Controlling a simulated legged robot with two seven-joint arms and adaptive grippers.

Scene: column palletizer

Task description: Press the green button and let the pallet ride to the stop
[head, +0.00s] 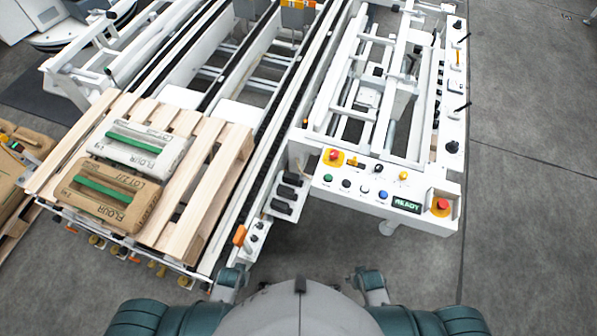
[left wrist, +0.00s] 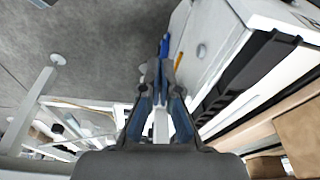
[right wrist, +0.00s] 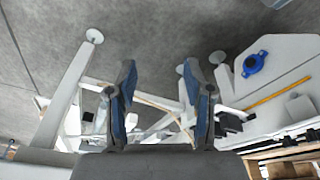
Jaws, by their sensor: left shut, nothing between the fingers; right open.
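The green button (head: 328,178) is on the white control panel (head: 318,187) at the right in the head view, below a red mushroom button on a yellow base. The panel's display (head: 406,204) reads READY. The wooden pallet (head: 192,193) lies on the conveyor at the left, carrying two flour bags with green bands. I cannot pick out its stop for certain. My left gripper (left wrist: 163,65) is shut and empty in the left wrist view. My right gripper (right wrist: 158,75) is open and empty in the right wrist view, above the floor. Neither gripper shows clearly in the head view.
The panel also has black, white and blue buttons and a second red mushroom button (head: 441,205). White conveyor rails (head: 300,80) run away behind the pallet. More brown sacks (head: 12,180) lie at the far left. Grey floor (head: 530,200) at the right is clear.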

